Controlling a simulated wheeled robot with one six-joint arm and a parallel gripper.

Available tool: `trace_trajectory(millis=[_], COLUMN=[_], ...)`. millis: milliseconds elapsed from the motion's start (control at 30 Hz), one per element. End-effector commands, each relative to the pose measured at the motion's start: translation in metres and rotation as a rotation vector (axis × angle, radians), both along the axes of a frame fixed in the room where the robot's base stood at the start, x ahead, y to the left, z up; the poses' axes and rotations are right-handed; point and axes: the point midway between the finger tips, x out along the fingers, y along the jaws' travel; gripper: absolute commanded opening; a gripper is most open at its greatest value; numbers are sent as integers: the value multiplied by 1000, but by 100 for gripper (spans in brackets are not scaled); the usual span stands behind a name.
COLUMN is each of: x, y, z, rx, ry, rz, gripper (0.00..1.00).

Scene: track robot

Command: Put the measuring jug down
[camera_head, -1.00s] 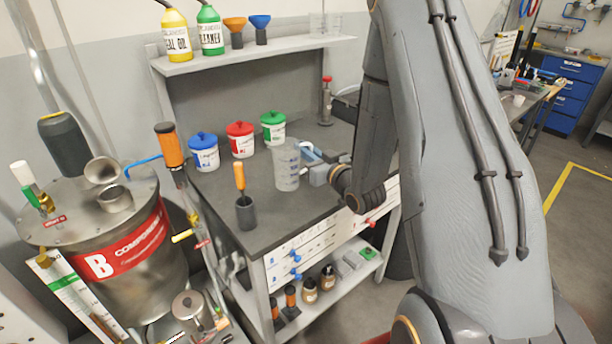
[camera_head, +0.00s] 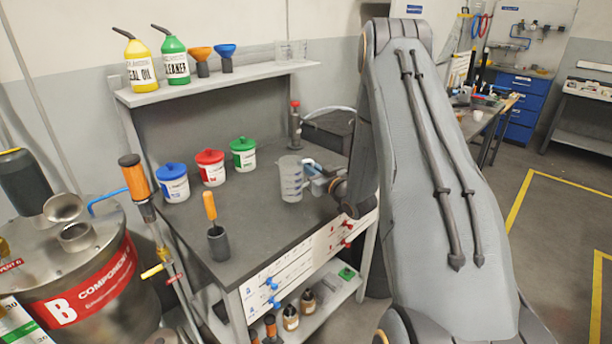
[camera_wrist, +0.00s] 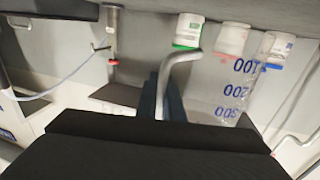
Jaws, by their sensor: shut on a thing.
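The measuring jug (camera_head: 291,179) is clear with graduation marks and looks upright at the right part of the grey workbench top (camera_head: 258,222). I cannot tell whether its base touches the bench. My gripper (camera_head: 318,178) is at the jug's right side, shut on its handle; my arm hides part of the gripper. In the wrist view the jug (camera_wrist: 232,98) shows blue numbers upside down, and its grey handle (camera_wrist: 178,65) runs between the dark fingers of my gripper (camera_wrist: 165,100).
Blue (camera_head: 173,183), red (camera_head: 211,168) and green-lidded (camera_head: 243,154) tubs stand left of the jug. A dark cup with an orange-handled tool (camera_head: 218,243) is at the front. A red-topped stand (camera_head: 295,125) is behind. The bench between cup and jug is clear.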

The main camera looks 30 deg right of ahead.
Motion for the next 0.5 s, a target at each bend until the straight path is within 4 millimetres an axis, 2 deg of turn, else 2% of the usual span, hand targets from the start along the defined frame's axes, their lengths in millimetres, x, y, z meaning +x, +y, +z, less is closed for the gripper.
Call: trace_trajectory(millis=[300, 500], x=[-1, 0], y=[1, 0], z=[-36, -39], rx=[2, 0], ry=[2, -1], rz=[0, 0], gripper=[0, 0])
